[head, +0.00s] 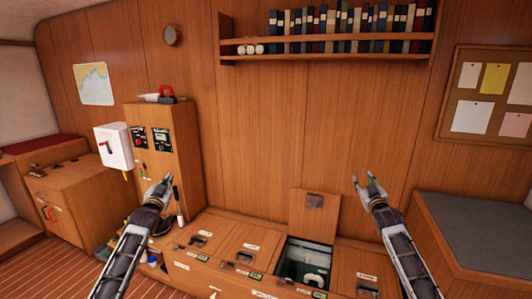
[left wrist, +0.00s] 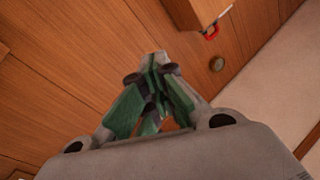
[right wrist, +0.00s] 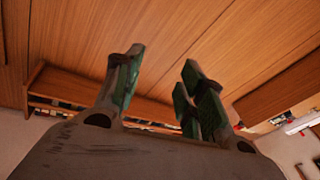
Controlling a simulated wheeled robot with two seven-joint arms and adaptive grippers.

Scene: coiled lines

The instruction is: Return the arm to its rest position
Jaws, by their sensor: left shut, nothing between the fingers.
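My left gripper (head: 166,183) is raised in front of the wooden cabinet on the left in the head view. In the left wrist view its green-padded fingers (left wrist: 152,75) meet at the tips with nothing between them. My right gripper (head: 366,180) is raised in front of the panelled wall, right of the open locker lid. In the right wrist view its fingers (right wrist: 160,75) stand wide apart and the gap is empty. Both arms reach up from the bottom of the head view.
A row of lockers (head: 250,237) runs below, with one lid (head: 314,214) standing open over a compartment (head: 306,262) holding a white-and-green thing. A bookshelf (head: 330,48) hangs above. A white box (head: 114,146) is on the left cabinet. A grey-topped counter (head: 480,235) stands right.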

